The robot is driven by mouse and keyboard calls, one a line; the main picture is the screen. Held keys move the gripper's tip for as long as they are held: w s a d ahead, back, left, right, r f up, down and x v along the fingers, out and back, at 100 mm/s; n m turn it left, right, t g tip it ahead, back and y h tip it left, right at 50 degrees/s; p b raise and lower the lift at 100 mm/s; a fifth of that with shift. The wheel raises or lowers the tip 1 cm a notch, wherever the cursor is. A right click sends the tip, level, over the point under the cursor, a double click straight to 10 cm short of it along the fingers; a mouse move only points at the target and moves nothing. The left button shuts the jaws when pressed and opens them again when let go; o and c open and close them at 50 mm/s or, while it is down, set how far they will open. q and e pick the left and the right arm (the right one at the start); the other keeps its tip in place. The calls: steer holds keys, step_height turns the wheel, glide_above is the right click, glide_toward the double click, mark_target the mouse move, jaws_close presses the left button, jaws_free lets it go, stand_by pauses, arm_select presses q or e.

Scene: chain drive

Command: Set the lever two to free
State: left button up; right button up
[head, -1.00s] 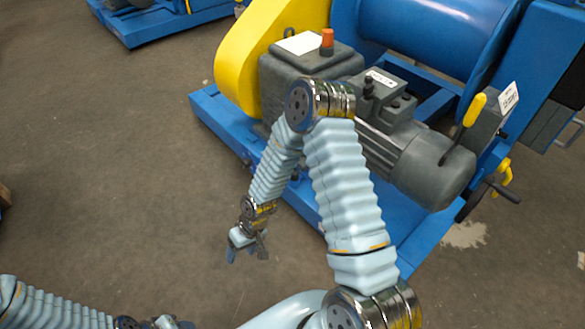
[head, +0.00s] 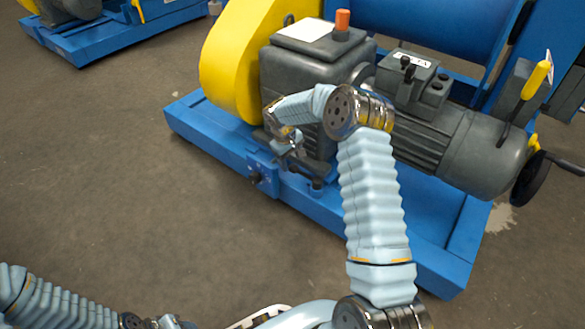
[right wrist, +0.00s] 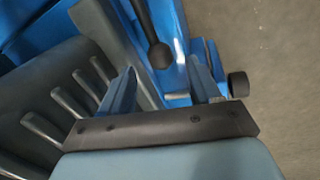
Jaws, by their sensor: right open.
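My right gripper (head: 294,156) is open beside the grey gearbox (head: 308,62), just above the blue base frame (head: 390,222). In the right wrist view its two blue fingers (right wrist: 163,84) are spread with nothing held. A black lever with a ball knob (right wrist: 160,56) shows beyond the gap between them; whether it touches is unclear. I cannot tell which lever is lever two. A yellow-handled lever (head: 537,80) stands by the motor at right. My left gripper (head: 168,322) is cut off at the bottom edge.
The motor (head: 470,145) and a black handwheel (head: 532,178) lie right of my arm. The yellow chain guard (head: 235,65) stands left. A black knob (right wrist: 238,85) is right of the fingers in the right wrist view.

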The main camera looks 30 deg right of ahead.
mark_target(292, 165)
steer(key=shift+w+d+f, duration=0.1)
steer(key=shift+d+f, duration=0.05)
steer(key=shift+f, duration=0.85)
steer(key=shift+d+f, duration=0.15)
steer(key=shift+f, duration=0.8)
jaws_close()
